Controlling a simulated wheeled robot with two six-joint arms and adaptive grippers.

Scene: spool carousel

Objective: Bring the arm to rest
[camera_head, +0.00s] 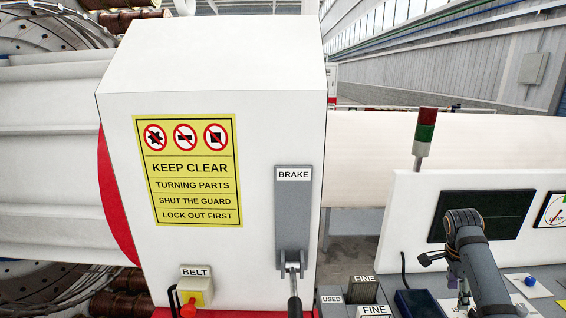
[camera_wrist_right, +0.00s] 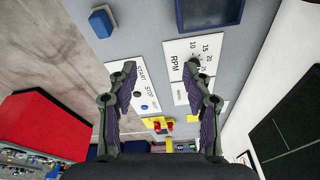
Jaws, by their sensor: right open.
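My right arm (camera_head: 483,268) comes in at the lower right of the head view, in front of the control console. Its right gripper (camera_head: 446,276) hangs at the end, partly hidden by my own wrist. In the right wrist view the right gripper (camera_wrist_right: 160,75) has its two dark fingers wide apart with nothing between them. Beyond the fingers are a START/STOP button plate (camera_wrist_right: 147,88) and an RPM dial plate (camera_wrist_right: 195,60). I cannot judge the gap to them. My left gripper is not in view.
A white console panel (camera_head: 404,215) with a dark screen (camera_head: 505,207) stands behind my right arm. A white guard housing (camera_head: 215,75) with a brake lever (camera_head: 292,272) fills the left. FINE-labelled bins (camera_head: 363,289) sit at the bottom. A red-and-green signal lamp (camera_head: 426,132) rises behind.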

